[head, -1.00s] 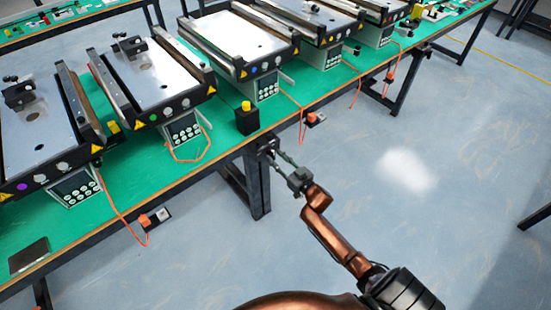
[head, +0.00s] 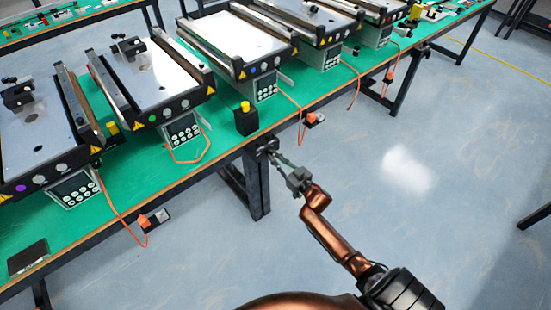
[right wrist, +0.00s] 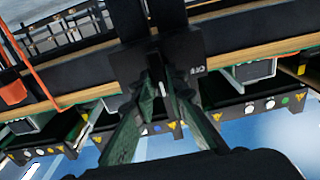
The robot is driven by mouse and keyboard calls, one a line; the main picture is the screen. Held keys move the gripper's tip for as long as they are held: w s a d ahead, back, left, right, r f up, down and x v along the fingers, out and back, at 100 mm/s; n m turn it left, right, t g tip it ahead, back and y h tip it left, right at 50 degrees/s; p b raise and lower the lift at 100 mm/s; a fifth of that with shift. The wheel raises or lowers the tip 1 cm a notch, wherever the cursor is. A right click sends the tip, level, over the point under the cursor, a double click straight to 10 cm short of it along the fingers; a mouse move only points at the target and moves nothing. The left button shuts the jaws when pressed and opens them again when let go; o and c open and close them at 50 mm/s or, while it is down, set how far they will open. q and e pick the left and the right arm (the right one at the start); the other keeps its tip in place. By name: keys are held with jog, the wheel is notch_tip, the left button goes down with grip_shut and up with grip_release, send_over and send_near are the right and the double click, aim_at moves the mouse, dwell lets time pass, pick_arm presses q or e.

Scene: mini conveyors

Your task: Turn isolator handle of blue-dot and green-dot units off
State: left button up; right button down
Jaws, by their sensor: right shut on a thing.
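The blue-dot unit (head: 258,67) is a conveyor on the green bench, upper middle of the head view. The green-dot unit (head: 155,115) is the conveyor to its left. A black isolator box (head: 262,143) is on the bench's front edge, below and between them; it is large in the right wrist view (right wrist: 190,48). My right gripper (head: 274,156) is at this box, shut on its dark handle. The fingers (right wrist: 164,84) hide most of the handle in the right wrist view, so its angle is unclear. My left gripper is out of view.
A black box with a yellow button (head: 246,118) stands on the bench above the isolator box. Orange plugs and cables hang along the front edge, one plug (head: 312,118) to the right and another (head: 146,220) to the left. The floor in front is clear.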

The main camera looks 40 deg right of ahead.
jog(key=shift+n, duration=0.4)
pick_arm(q)
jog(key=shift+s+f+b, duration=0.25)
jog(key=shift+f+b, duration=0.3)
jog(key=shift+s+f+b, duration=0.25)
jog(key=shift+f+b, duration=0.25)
jog(key=shift+b, duration=0.05)
pick_arm(e)
jog(key=shift+a+f+n, duration=0.1)
jog(key=shift+f+n, duration=0.05)
jog(key=shift+n, duration=2.7)
jog(key=shift+a+f+n, duration=0.1)
jog(key=shift+n, duration=2.8)
jog(key=shift+a+f+n, duration=0.1)
jog(key=shift+f+n, duration=0.05)
jog(key=shift+n, duration=2.7)
jog(key=c, duration=1.9)
grip_release()
jog(key=shift+c, duration=0.2)
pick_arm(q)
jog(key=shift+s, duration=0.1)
pick_arm(e)
jog(key=s, duration=1.2)
jog(key=shift+d, duration=0.45)
